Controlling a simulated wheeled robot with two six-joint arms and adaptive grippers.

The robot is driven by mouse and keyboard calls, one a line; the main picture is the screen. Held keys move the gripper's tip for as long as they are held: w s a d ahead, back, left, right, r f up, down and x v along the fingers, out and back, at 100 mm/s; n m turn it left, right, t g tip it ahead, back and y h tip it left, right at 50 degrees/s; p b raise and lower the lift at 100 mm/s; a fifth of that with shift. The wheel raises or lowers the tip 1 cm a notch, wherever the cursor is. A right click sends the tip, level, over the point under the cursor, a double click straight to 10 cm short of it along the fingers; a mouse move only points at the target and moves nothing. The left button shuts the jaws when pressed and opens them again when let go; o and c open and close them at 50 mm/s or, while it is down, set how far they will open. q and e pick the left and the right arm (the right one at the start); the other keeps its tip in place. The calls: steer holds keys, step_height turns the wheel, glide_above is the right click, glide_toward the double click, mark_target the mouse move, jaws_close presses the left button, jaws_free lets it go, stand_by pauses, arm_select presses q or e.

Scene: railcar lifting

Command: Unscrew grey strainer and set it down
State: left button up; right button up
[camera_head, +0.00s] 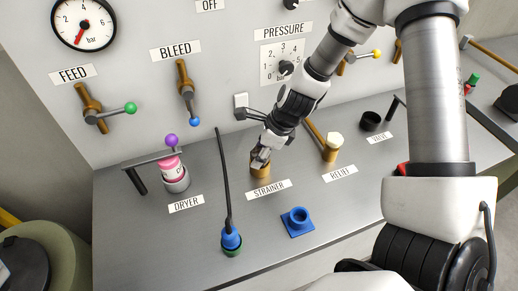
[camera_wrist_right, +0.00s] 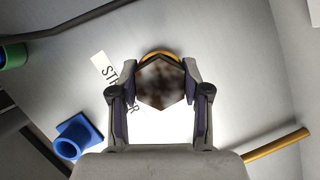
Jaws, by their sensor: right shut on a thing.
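The grey strainer (camera_wrist_right: 160,84) shows in the right wrist view as a hexagonal body with a dark, mottled face, between the two fingers of my right gripper (camera_wrist_right: 160,100). A brass ring (camera_wrist_right: 160,54) shows along its upper edge. In the head view my right gripper (camera_head: 263,155) points down into the brass fitting (camera_head: 261,170) behind the STRAINER label (camera_head: 269,189). The fingers are shut on the strainer at the fitting. There the gripper mostly hides the strainer, and I cannot tell whether its thread is engaged. My left gripper is not in view.
A blue square-based socket (camera_head: 298,221) stands in front of the label. A blue plug (camera_head: 231,238) with a black cable stands to its left. The pink dryer cartridge (camera_head: 171,169) under a bar is left; the brass relief fitting (camera_head: 331,149) is right. The front bench is clear.

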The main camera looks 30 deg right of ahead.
steer(key=n, duration=0.2)
steer(key=n+g+p, duration=0.1)
steer(key=n, duration=0.1)
steer(key=shift+d+r+n+g+y, duration=0.1)
steer(key=shift+r+n+g+y, duration=0.05)
steer(key=shift+n+g+y, duration=0.2)
steer(key=n+g, duration=0.1)
steer(key=n, duration=0.2)
steer(key=shift+n, duration=0.35)
steer(key=o, duration=1)
steer(key=shift+c, duration=0.2)
steer(key=shift+w, duration=0.1)
steer(key=shift+y, duration=0.25)
